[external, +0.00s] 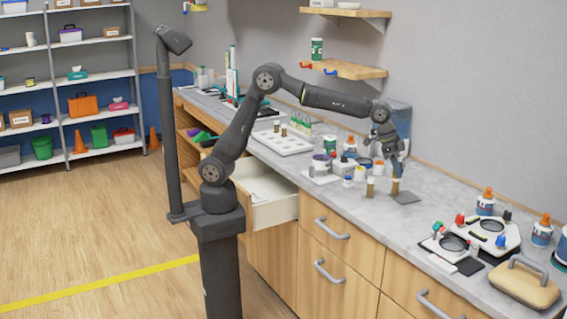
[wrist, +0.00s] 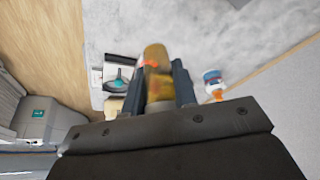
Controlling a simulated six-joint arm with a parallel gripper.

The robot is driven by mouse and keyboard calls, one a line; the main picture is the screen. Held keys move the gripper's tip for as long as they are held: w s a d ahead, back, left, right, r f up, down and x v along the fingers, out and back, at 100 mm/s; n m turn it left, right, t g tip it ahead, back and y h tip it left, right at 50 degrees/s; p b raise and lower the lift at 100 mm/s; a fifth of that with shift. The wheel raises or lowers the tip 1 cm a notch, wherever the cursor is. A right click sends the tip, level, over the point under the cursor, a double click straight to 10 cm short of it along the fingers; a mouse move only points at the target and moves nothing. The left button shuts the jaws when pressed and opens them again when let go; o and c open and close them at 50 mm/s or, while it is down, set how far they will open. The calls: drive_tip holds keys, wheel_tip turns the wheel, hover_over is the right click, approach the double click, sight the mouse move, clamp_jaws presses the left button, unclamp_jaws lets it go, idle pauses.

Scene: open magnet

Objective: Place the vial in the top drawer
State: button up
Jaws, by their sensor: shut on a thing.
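My gripper (external: 396,174) is low over the right part of the counter, shut on an amber vial (external: 395,186). In the wrist view the vial (wrist: 157,62) stands out between the two fingers of my gripper (wrist: 161,84). A second amber vial (external: 370,187) stands just left of my gripper. The top drawer (external: 284,211) is pulled out at the left of the cabinet, with a white inside and a small light item in it.
Bottles and tubs (external: 322,162) crowd the counter left of my gripper. A white tray with wells (external: 283,141) lies further back. Hot-plate-like devices (external: 455,243) and a wooden-topped case (external: 524,283) sit at the right. A wooden shelf (external: 345,69) hangs above.

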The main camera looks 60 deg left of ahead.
drive_tip(key=w+a, duration=0.4)
drive_tip(key=a, duration=0.5)
drive_tip(key=w+a, duration=0.4)
drive_tip(key=a, duration=0.6)
drive_tip(key=w+a, duration=0.4)
drive_tip(key=a, duration=1.3)
drive_tip(key=s+a, duration=0.1)
drive_tip(key=a, duration=1.6)
drive_tip(key=shift+s+a+f, duration=0.15)
drive_tip(key=shift+a+f, duration=0.1)
drive_tip(key=shift+f, duration=0.05)
drive_tip(key=s+a, duration=0.5)
drive_tip(key=a, duration=0.8)
drive_tip(key=s+a, duration=1.1)
drive_tip(key=s, duration=0.3)
drive_tip(key=s+a, duration=1.1)
drive_tip(key=s, duration=0.2)
wheel_tip(320, 180, down, 37)
drive_tip(key=shift+f, duration=0.2)
drive_tip(key=shift+f, duration=0.15)
